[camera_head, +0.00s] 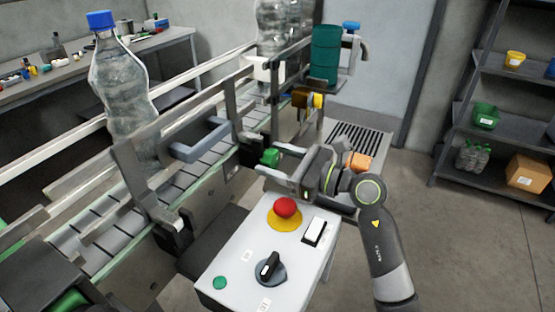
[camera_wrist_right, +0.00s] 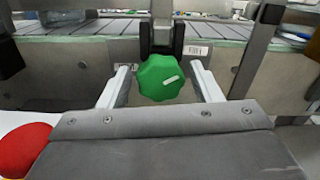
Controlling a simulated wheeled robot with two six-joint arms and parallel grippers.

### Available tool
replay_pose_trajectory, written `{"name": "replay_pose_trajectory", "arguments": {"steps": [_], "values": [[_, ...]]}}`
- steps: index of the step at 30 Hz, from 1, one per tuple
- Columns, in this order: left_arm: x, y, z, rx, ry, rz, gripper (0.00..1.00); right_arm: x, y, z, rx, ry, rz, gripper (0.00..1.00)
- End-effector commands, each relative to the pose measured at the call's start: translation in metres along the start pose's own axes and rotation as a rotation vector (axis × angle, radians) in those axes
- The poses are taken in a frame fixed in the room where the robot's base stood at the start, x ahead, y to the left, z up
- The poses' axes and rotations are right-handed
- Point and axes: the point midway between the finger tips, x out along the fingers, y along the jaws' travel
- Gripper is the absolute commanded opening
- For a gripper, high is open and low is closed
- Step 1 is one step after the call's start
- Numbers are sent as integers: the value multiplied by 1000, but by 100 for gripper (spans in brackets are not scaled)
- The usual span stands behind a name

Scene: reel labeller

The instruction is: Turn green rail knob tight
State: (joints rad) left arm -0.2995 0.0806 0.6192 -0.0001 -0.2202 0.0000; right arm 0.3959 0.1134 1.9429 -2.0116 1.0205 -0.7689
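The green rail knob (camera_wrist_right: 161,78) is a lobed knob with a white mark, mounted on a dark bracket at the side of the conveyor. In the right wrist view it sits between the two fingers of my right gripper (camera_wrist_right: 164,86), with a gap on each side. The knob also shows in the head view (camera_head: 270,157), directly in front of my right gripper (camera_head: 272,166). The gripper is open around the knob, and no finger visibly touches it. My left gripper is not in view.
A control box with a red emergency button (camera_head: 287,207), a black rotary switch (camera_head: 269,267) and a green button (camera_head: 220,283) stands just below my right gripper. The conveyor (camera_head: 195,178) carries large bottles (camera_head: 122,90). A green reel (camera_head: 325,55) stands behind.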

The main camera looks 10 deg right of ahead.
Motion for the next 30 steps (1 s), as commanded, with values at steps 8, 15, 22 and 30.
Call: {"name": "replay_pose_trajectory", "arguments": {"steps": [8,15,22,30], "values": [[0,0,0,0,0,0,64,0,0,0,0,0,0,21],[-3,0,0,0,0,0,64,0,0,1,17,0,0,20],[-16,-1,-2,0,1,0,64,0,-1,3,116,0,0,20],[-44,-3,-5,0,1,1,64,0,-2,5,340,2,-1,20]]}}
